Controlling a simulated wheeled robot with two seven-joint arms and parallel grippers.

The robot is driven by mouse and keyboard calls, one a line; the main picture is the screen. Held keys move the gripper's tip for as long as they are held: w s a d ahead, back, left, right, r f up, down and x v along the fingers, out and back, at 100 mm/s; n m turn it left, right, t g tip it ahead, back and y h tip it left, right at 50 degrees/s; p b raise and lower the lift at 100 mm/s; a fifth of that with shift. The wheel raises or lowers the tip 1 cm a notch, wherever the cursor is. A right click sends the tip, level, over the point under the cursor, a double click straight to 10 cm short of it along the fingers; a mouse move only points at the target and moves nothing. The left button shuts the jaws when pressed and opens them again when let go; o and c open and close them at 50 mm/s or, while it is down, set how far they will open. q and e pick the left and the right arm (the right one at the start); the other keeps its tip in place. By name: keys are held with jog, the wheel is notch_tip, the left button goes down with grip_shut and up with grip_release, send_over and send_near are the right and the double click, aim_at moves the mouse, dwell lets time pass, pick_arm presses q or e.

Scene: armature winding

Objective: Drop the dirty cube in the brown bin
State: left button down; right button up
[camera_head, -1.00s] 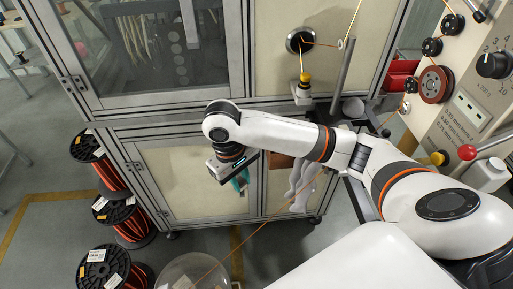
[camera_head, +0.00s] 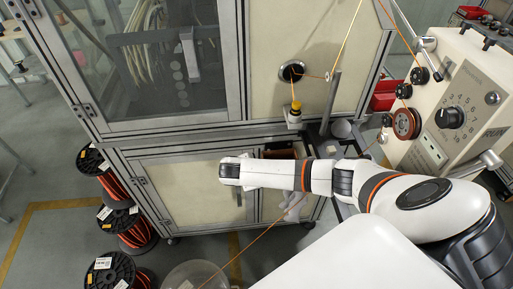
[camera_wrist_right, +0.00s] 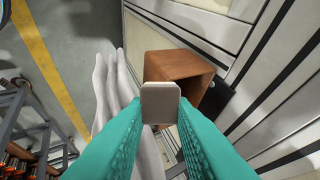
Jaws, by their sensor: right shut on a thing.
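My right gripper (camera_wrist_right: 160,122) is shut on a small beige-grey cube (camera_wrist_right: 160,103), held between the tips of its teal fingers in the right wrist view. The brown bin (camera_wrist_right: 170,62) lies beyond the cube in that view. The cube overlaps part of the bin's opening; their height difference is hard to judge. In the head view, only a bit of the brown bin (camera_head: 280,154) shows behind my right arm. My right gripper and the cube are hidden there by the wrist. My left gripper is not in view.
White hand-shaped forms (camera_wrist_right: 108,88) stand beside the bin. A framed cabinet (camera_head: 190,192) is close by. Black wire spools (camera_head: 118,218) stand on the left floor, and a control panel (camera_head: 455,110) is at right. An orange wire (camera_head: 245,247) crosses in front.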

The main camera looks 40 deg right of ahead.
jog(key=w+d+f+b, duration=0.1)
jog(key=w+d+b, duration=0.2)
jog(key=d+b, duration=0.3)
jog(key=shift+d+b, duration=0.4)
jog(key=shift+d, duration=1.95)
jog(key=o, duration=1)
jog(key=b+v, duration=0.1)
jog(key=v, duration=1.1)
jog(key=shift+a+f, duration=0.15)
